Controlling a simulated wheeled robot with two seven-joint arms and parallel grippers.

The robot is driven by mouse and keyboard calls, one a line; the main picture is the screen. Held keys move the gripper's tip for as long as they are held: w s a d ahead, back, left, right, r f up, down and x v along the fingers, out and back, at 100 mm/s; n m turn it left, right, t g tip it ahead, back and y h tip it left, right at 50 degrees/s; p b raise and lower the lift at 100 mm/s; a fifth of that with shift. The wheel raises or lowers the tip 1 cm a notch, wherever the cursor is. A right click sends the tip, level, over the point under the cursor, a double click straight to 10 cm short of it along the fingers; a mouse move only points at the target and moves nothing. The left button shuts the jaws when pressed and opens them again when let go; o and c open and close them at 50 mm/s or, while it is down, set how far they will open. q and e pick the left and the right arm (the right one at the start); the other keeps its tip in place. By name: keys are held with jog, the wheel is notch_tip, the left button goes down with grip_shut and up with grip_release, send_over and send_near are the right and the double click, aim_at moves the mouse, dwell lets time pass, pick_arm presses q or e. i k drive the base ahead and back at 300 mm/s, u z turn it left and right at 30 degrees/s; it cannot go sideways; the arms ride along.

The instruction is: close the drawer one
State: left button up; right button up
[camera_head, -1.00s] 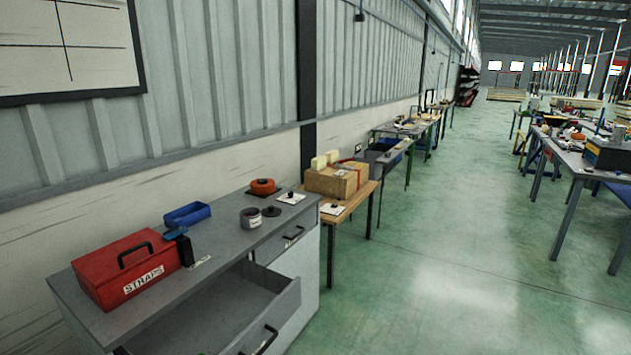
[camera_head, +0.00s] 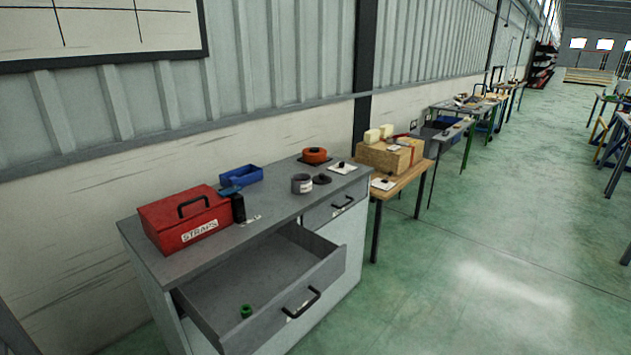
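An open grey drawer (camera_head: 278,318) sticks out from the front left of a grey workbench (camera_head: 160,266). Its front has a black bar handle (camera_head: 301,301) and a pale label. A small green object (camera_head: 246,311) lies inside it near the front. A second drawer (camera_head: 335,208) to its right is shut. I cannot read which drawer is numbered one. Neither of my grippers shows in the view.
On the bench top stand a red STRAPS box (camera_head: 186,222), a blue tray (camera_head: 241,176), a grey tin (camera_head: 302,184) and an orange round item (camera_head: 315,155). A wooden table (camera_head: 405,178) stands beyond the bench.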

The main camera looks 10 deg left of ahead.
aim_at(283, 273)
jog(key=k, duration=1.35)
jog(key=z, duration=0.5)
jog(key=i, duration=1.55)
jog(key=u, duration=0.8)
